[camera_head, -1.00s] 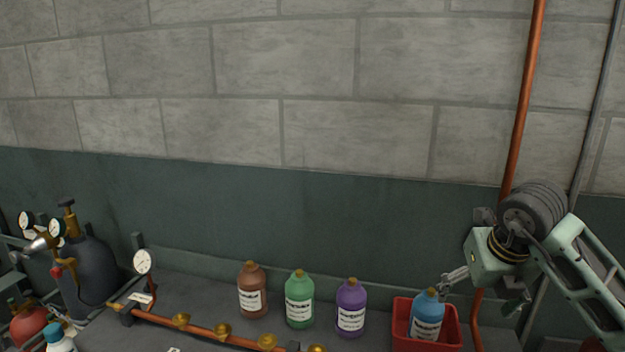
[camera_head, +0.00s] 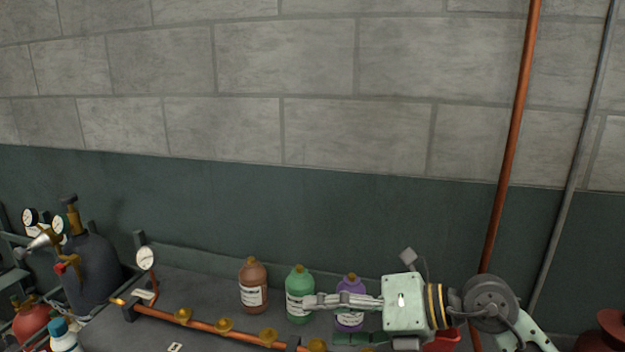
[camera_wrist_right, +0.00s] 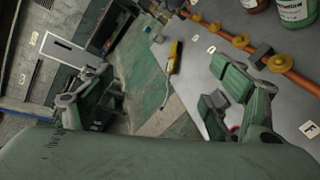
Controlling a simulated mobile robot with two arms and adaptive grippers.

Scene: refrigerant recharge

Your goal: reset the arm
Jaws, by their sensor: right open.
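My right gripper (camera_head: 325,312) reaches in from the right in the head view, with its fingers pointing left. It overlaps the purple bottle (camera_head: 350,286) and its tips are by the green bottle (camera_head: 299,285) in the picture; I cannot tell whether it touches either. In the right wrist view its two fingers (camera_wrist_right: 168,88) are wide apart with nothing between them. The red tray (camera_head: 443,342) shows only a corner beside my wrist. My left gripper is not in view.
A brown bottle (camera_head: 253,287) stands left of the green one. A copper pipe with brass valves (camera_head: 225,326) runs along the bench front. A dark gas cylinder (camera_head: 92,272) with gauges stands left. The wrist view shows a yellow-handled tool (camera_wrist_right: 174,55). The space above the bottles is clear.

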